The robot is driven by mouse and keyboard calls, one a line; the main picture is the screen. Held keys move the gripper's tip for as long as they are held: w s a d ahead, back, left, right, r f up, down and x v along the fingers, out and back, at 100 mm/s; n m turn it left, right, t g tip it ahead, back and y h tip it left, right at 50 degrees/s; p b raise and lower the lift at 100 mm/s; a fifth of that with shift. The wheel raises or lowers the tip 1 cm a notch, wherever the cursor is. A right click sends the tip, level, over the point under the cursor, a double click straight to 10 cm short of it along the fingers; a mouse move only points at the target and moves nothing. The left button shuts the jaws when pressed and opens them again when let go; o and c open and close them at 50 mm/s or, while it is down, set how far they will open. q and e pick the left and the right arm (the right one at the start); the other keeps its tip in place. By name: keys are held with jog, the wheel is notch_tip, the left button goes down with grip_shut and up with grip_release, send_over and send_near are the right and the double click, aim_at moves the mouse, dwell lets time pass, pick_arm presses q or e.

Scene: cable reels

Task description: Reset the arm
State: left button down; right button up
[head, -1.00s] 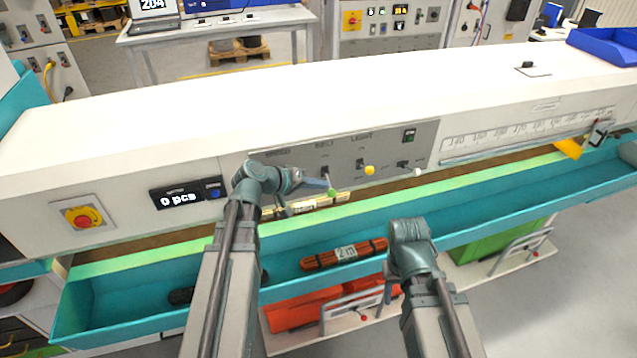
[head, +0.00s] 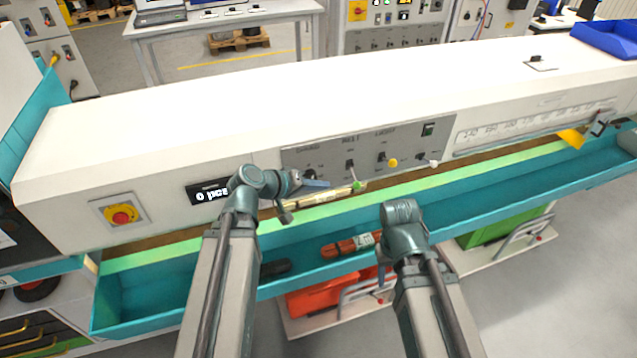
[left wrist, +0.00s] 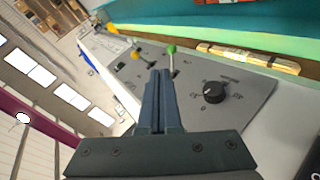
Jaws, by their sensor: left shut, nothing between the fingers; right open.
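My left gripper (head: 326,183) is shut and empty in front of the grey control panel (head: 298,158), just left of the green-tipped lever (head: 355,186). In the left wrist view its closed fingers (left wrist: 160,76) point towards the panel, with the green lever tip (left wrist: 172,49) just beyond them and a black rotary knob (left wrist: 214,92) to their right. A yellow-tipped lever (head: 393,163) and a white-tipped lever (head: 433,163) stand further right on the panel. My right arm reaches up over the teal trough; its gripper is hidden.
The teal trough (head: 480,213) runs along the machine's front and holds an orange cable bundle (head: 345,246). A pale wrapped bundle (head: 327,198) lies beneath the panel. A red emergency button (head: 121,214) and a display (head: 207,192) are at left. The white machine top is mostly clear.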

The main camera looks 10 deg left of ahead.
pick_arm(q)
jog(key=shift+a, duration=0.1)
jog(key=s+d+f+m+g+y, duration=0.4)
jog(key=s+d+f, duration=0.1)
jog(key=s, duration=0.2)
jog(key=s+d+f+m+g+y, duration=0.4)
jog(key=s+d+f+g, duration=0.1)
jog(key=s, duration=0.3)
jog(key=shift+s+f+y, duration=0.2)
jog(key=shift+s+y, duration=0.1)
jog(key=shift+y, duration=0.1)
dwell(1.2)
